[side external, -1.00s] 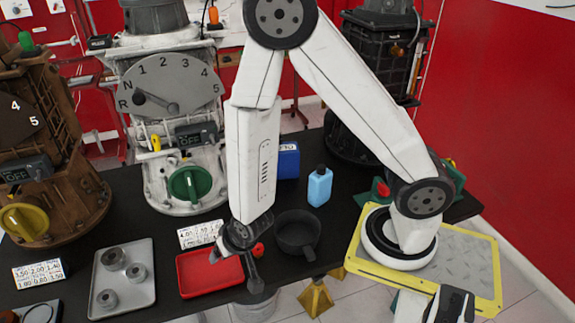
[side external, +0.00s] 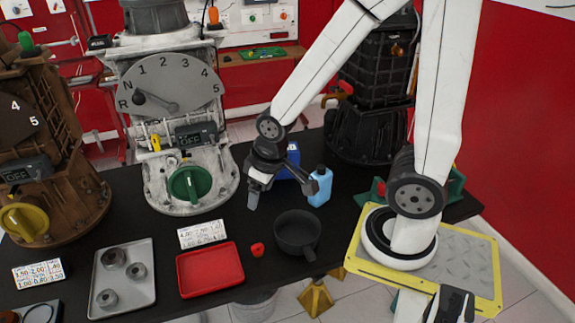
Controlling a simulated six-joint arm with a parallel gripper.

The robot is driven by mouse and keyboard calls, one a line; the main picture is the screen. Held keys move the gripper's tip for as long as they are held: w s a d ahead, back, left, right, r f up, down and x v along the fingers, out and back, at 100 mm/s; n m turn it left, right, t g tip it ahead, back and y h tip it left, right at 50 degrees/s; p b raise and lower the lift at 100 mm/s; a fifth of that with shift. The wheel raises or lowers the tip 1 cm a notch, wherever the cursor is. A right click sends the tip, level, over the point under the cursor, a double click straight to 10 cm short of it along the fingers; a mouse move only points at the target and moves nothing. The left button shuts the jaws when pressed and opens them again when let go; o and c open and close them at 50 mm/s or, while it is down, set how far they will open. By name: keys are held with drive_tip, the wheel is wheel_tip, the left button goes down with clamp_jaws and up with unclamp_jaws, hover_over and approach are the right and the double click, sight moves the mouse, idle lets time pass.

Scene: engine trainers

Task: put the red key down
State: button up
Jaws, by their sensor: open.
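The red key (side external: 257,250) is a small red piece lying on the black table between the red tray and the black pan. My gripper (side external: 254,200) is open above the table, behind and apart from the key. It hangs in front of the blue box and left of the light blue bottle. I see nothing between its fingers, though they are small here and partly overlap.
The red tray (side external: 210,262) is empty. The black pan (side external: 296,233) stands right of the key. The blue box (side external: 287,165) and light blue bottle (side external: 320,187) stand close to my gripper. The grey engine trainer (side external: 170,125) rises behind left.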

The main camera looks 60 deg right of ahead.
drive_tip(key=shift+c, duration=0.8)
drive_tip(key=n+y, duration=0.3)
drive_tip(key=n, duration=0.6)
hover_over(258, 245)
drive_tip(key=d, duration=0.2)
wheel_tip(258, 245, down, 15)
drive_tip(key=shift+s+a+f+n+y, duration=0.15)
drive_tip(key=shift+s+f+n+y, duration=0.15)
drive_tip(key=shift+s+f+n, duration=0.3)
drive_tip(key=shift+f, duration=0.1)
drive_tip(key=shift+x, duration=1.15)
drive_tip(key=shift+w+a+f, duration=0.1)
drive_tip(key=shift+f, duration=0.05)
